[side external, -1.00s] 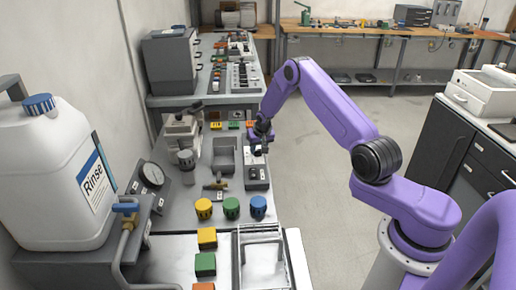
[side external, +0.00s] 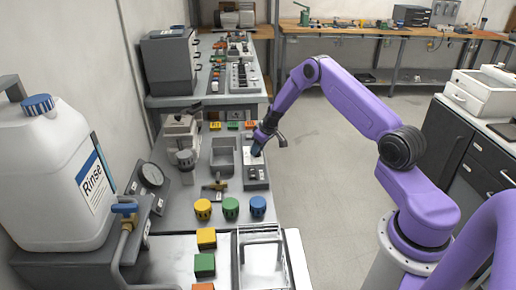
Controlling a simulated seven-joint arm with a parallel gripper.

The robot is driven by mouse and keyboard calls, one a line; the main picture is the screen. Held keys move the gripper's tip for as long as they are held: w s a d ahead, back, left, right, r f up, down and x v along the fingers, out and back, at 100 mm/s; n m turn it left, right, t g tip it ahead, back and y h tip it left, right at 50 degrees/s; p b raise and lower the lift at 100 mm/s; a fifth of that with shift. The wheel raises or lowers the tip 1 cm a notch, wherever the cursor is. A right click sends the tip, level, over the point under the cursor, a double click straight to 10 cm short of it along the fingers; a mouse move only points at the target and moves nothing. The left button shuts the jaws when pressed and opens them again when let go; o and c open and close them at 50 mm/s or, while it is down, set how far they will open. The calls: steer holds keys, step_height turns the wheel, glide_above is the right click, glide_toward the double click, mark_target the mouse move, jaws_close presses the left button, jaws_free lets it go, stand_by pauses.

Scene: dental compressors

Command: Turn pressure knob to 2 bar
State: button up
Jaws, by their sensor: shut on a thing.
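My gripper (side external: 257,151) is at the far end of a grey switch panel (side external: 257,184), pointing down and to the left. It is shut on a small part there, but the fingers hide it and I cannot tell what it is. A round pressure gauge (side external: 151,175) with a white face stands at the left of the grey bench. A grey knob (side external: 185,158) sits to the right of and beyond the gauge, below a beige unit (side external: 183,130). It stands apart from my gripper. The gauge reading and any knob marks are too small to read.
Yellow (side external: 203,208), green (side external: 231,207) and blue (side external: 258,206) knobs stand in a row nearer the camera. A brass valve (side external: 216,187) lies below a grey basin (side external: 223,154). A white Rinse jug (side external: 54,175) fills the left. Floor right of the bench is clear.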

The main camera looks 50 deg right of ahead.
steer(key=shift+n+y, duration=0.4)
steer(key=shift+n, duration=0.6)
steer(key=o, duration=1)
steer(key=shift+o, duration=0.2)
steer(key=v, duration=1.7)
steer(key=shift+r, duration=0.25)
steer(key=shift+w+d, duration=0.1)
